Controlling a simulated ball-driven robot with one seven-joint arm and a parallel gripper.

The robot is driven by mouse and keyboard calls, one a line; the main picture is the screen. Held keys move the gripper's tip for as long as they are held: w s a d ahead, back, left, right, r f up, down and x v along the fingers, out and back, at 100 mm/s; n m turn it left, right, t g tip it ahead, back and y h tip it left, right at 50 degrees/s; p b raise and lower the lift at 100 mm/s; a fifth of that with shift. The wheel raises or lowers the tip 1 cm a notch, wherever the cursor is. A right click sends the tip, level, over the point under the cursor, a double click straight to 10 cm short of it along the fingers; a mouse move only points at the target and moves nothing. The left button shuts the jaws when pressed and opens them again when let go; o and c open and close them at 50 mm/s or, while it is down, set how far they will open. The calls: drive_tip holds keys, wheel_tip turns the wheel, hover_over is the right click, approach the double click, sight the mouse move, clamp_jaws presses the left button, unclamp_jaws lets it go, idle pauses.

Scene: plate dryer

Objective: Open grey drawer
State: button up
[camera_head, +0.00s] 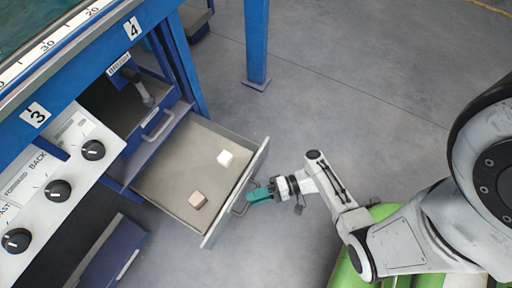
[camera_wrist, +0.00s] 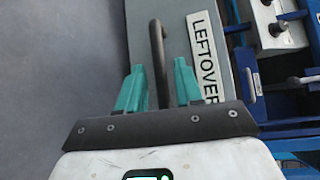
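The grey drawer (camera_head: 166,180) is pulled far out of the blue cabinet in the head view. Its inside shows from above. Its front panel carries a curved handle (camera_head: 239,209). In the wrist view the dark handle (camera_wrist: 157,50) stands between the two teal fingers, beside a label reading "LEFTOVER" (camera_wrist: 205,60). My gripper (camera_head: 256,194) is at the drawer's front, at the handle. In the wrist view my gripper (camera_wrist: 158,75) has its fingers apart, with visible gaps on both sides of the handle.
A whitish block (camera_head: 225,158) and a pinkish block (camera_head: 197,200) lie in the drawer. A control panel with black knobs (camera_head: 58,190) is at left. A blue leg (camera_head: 257,45) stands at the back. The floor (camera_head: 345,80) behind my arm is clear.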

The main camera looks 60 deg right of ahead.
drive_tip(key=shift+o, duration=0.2)
drive_tip(key=v, duration=1.1)
idle(0.4)
drive_tip(key=w+a+r+n+g+h+p, duration=0.1)
drive_tip(key=r+n+g+h+p, duration=0.4)
drive_tip(key=r+p, duration=0.9)
drive_tip(key=w+a+r+n+g+h+p, duration=0.1)
drive_tip(key=w+r+n+g+h+p, duration=0.2)
drive_tip(key=r+p, duration=1.2)
wheel_tip(320, 180, up, 15)
drive_tip(key=n+g+h, duration=0.2)
drive_tip(key=h, duration=0.2)
drive_tip(key=shift+a+f, duration=0.2)
